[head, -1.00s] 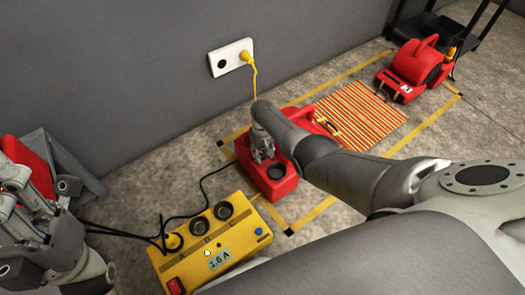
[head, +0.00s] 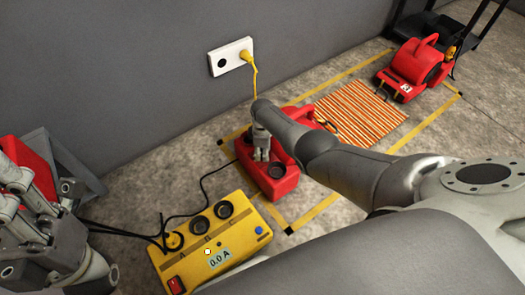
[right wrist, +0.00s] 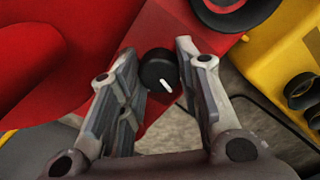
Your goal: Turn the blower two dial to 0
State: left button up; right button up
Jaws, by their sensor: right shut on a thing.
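The near red blower (head: 283,187) sits on the floor inside the yellow tape, beside the wall; I see no label on it. My right gripper (head: 262,155) points down at its top. In the right wrist view the black dial (right wrist: 157,70) with a white pointer line stands between the two fingers of the right gripper (right wrist: 154,62), which are shut on it. The pointer aims to the lower right; no scale marks can be read. My left gripper (head: 38,190) is at the left edge, away from the blower, its jaw opening unclear.
A yellow power box (head: 240,238) with sockets and a red switch reads 0.0 A. A black cable runs to the near blower. A striped rug (head: 357,115) and another red blower (head: 418,68) lie beyond. A wall outlet (head: 222,62) holds a yellow plug.

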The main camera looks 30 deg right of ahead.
jog(key=shift+n, duration=2)
jog(key=o, duration=0.8)
jog(key=shift+c, duration=0.2)
jog(key=shift+r, duration=0.1)
jog(key=shift+r, duration=0.7)
notch_tip(320, 180, up, 10)
jog(key=shift+r, duration=0.2)
